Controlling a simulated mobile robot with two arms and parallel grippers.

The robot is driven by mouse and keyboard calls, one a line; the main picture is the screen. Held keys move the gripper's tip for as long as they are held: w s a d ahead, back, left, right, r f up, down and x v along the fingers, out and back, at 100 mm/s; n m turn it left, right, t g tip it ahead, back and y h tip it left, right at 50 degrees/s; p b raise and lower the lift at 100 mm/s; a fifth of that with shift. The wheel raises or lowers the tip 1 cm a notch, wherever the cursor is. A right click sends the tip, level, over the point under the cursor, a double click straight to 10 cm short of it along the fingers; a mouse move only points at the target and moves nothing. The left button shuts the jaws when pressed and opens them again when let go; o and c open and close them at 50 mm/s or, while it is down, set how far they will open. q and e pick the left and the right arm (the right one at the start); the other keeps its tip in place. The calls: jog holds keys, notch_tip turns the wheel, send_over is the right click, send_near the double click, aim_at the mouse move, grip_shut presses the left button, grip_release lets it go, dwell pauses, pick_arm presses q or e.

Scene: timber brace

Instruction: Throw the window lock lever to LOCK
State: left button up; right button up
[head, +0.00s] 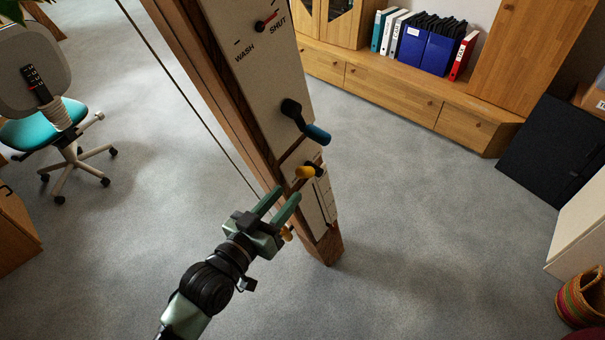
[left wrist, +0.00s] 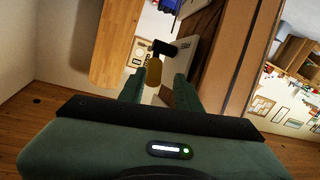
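A wooden post carries a white panel (head: 262,85) with several levers. A blue-handled lever (head: 317,134) sits mid-panel, and a yellow-handled lever (head: 305,172) sits below it. A bit of another yellow part (head: 287,233) shows lower, mostly hidden by my left gripper. No LOCK label is readable, so I cannot tell which is the window lock lever. My left gripper (head: 286,194) is open, its fingers pointing up toward the panel just below the yellow-handled lever. In the left wrist view a yellow handle (left wrist: 154,72) on a black arm shows beyond and between the parted fingers. My right gripper is out of view.
An office chair (head: 60,120) stands left. A low wooden cabinet (head: 390,90) with binders runs along the back. A striped basket (head: 582,300) is at the right. Grey floor around the post is clear.

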aim_at(300, 178)
pick_arm(q)
jog(key=w+d, duration=0.1)
jog(key=w, duration=0.1)
jog(key=w+d+r, duration=0.1)
jog(key=w, duration=0.1)
jog(key=w+d+p, duration=0.1)
jog(key=w, duration=0.1)
jog(key=shift+d+r, duration=0.25)
jog(key=shift+w+d+f, duration=0.1)
jog(key=shift+w+d, duration=0.15)
jog(key=shift+w, duration=0.25)
grip_shut()
dwell(0.8)
